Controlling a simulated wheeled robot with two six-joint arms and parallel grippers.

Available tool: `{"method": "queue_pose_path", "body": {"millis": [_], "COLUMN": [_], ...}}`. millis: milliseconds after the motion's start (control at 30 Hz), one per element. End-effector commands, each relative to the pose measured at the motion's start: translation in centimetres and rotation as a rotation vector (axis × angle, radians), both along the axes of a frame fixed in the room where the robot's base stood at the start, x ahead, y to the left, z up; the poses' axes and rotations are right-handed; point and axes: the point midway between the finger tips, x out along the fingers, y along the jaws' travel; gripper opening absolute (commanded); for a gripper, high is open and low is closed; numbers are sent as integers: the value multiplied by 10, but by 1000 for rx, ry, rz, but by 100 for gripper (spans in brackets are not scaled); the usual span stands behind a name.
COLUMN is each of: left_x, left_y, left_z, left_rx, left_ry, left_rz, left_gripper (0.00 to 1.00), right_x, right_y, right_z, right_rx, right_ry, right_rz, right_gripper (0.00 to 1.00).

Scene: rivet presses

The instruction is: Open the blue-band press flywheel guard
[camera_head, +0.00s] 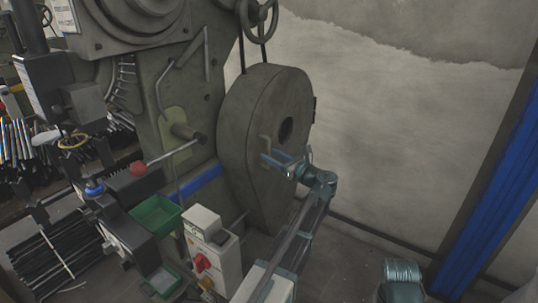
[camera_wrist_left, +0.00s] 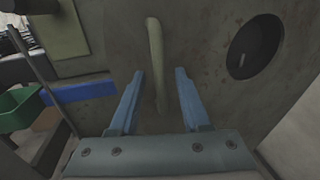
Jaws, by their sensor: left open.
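The flywheel guard (camera_head: 258,110) is a large grey rounded cover on the side of the press (camera_head: 150,100), with a dark round hole in its face. It looks closed against the press. A blue band (camera_head: 203,184) runs along the press body beside it. My left gripper (camera_head: 272,158) is at the guard's face, left of the hole. In the left wrist view the guard's pale bar handle (camera_wrist_left: 156,62) stands upright between the two blue fingers of my left gripper (camera_wrist_left: 160,90). The fingers are open, one on each side of the handle. My right gripper is not in view.
A white control box (camera_head: 213,250) with a red switch stands below the guard. Green bins (camera_head: 155,215) and a red-knobbed lever (camera_head: 138,168) are to the left. A bare wall (camera_head: 400,110) is behind, with a blue post (camera_head: 495,180) at the right.

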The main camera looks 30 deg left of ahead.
Motion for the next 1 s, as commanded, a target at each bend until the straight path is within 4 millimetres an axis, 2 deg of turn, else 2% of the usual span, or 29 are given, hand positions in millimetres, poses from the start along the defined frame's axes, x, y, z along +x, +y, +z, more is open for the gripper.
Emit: {"method": "queue_pose_path", "body": {"millis": [200, 500, 533, 700, 800, 1000], "left_x": [4, 5, 5, 5, 5, 5], "left_y": [15, 16, 16, 16, 16, 16], "left_z": [0, 0, 0, 0, 0, 0], "left_rx": [0, 0, 0, 0, 0, 0], "left_ry": [0, 0, 0, 0, 0, 0], "left_rz": [1, -1, -1, -1, 0, 0], "left_gripper": [47, 47, 45, 15, 0, 0], "right_x": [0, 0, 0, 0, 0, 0], "right_y": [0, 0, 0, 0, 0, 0], "right_z": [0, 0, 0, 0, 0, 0], "right_rx": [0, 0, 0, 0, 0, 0], "right_ry": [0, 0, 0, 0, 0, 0], "right_rz": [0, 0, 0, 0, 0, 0], "right_gripper": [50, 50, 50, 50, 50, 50]}}
